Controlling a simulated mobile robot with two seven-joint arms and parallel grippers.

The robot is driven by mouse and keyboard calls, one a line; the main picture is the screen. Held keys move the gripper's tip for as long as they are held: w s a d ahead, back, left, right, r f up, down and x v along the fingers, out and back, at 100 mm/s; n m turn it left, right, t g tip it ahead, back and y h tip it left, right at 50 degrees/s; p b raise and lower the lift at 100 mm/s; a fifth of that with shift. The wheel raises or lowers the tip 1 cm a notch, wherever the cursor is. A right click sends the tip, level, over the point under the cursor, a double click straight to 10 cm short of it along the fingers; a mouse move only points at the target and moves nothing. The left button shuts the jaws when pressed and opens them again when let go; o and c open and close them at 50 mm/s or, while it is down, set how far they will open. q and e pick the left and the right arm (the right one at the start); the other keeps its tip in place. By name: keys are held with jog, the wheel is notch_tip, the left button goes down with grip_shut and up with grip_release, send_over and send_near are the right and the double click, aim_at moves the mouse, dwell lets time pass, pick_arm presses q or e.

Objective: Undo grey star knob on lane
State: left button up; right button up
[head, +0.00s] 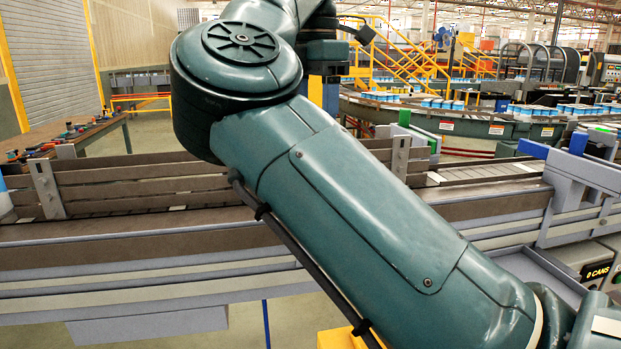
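The lane (130,233) is a long conveyor with brown guide rails (140,188) running across the view. Grey upright brackets stand on its rails, one at the left (47,188) and one right of centre (400,157). I cannot make out a grey star knob. A large green arm link of mine crosses from the top middle to the lower right and hides the middle of the lane. Neither of my grippers is in view.
A grey frame with blue blocks (533,148) stands over the lane at the right, above a "0 CANS" display (597,271). A bench with coloured items (62,142) is at the left. Conveyors with blue-and-white cans (440,103) and yellow stairs (400,50) are behind.

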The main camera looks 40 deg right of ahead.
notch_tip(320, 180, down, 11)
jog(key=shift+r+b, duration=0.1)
jog(key=shift+b, duration=0.35)
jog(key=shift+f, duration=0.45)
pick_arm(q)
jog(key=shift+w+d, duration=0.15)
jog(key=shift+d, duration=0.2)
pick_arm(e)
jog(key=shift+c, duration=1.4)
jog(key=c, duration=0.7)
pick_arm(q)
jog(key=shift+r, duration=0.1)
